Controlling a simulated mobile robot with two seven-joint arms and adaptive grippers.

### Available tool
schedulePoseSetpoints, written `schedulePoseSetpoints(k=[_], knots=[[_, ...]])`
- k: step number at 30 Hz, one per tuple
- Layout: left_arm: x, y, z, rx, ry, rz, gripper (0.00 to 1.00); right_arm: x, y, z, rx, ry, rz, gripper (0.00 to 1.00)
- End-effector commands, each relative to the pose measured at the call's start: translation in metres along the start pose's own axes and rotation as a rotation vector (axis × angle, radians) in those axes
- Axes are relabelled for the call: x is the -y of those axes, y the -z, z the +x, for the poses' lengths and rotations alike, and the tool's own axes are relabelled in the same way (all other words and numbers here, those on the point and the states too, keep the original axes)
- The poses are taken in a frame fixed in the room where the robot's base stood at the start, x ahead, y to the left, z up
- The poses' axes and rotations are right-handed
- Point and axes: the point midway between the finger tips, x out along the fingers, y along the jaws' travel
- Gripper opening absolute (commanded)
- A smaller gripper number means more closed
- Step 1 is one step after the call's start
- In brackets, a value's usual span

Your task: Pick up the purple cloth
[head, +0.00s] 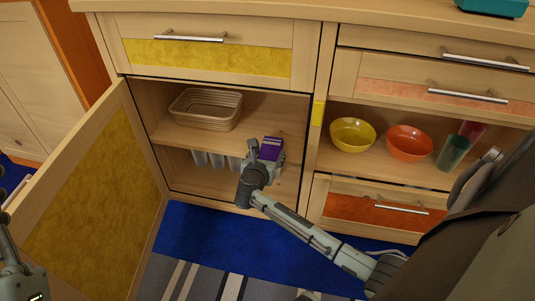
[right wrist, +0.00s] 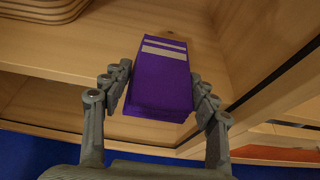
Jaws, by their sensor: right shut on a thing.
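The purple cloth (right wrist: 160,82) is a folded block with pale stripes near its far end. In the right wrist view it sits between the two fingers of my right gripper (right wrist: 155,98), which is shut on it. In the head view the cloth (head: 271,149) shows at the right side of the open cabinet, partly hidden by my right gripper (head: 262,160). I cannot tell whether the cloth touches the shelf. At the lower left edge of the head view, part of my left arm shows, but its fingertips cannot be made out clearly.
The cabinet door (head: 95,205) stands open at the left. A wicker basket (head: 206,109) is on the upper shelf, and several glasses stand below. A yellow bowl (head: 352,134), an orange bowl (head: 410,142) and a green cup (head: 452,152) stand in the right compartment.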

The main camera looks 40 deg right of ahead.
Motion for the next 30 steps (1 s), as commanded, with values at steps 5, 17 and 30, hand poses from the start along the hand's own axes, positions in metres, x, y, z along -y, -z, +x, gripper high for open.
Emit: schedulePoseSetpoints(k=[5, 17, 30], knots=[[0.000, 0.000, 0.000, 0.000, 0.000, 0.000, 0.00, 0.000, 0.001, 0.000, -0.001, 0.001, 0.000, 0.65], [0.000, 0.000, 0.000, -0.002, 0.000, 0.000, 0.00, 0.000, 0.000, 0.000, 0.000, 0.000, 0.000, 0.83], [0.000, 0.000, 0.000, -0.002, 0.000, 0.001, 0.00, 0.000, 0.001, -0.061, -0.002, -0.003, 0.001, 0.83]])
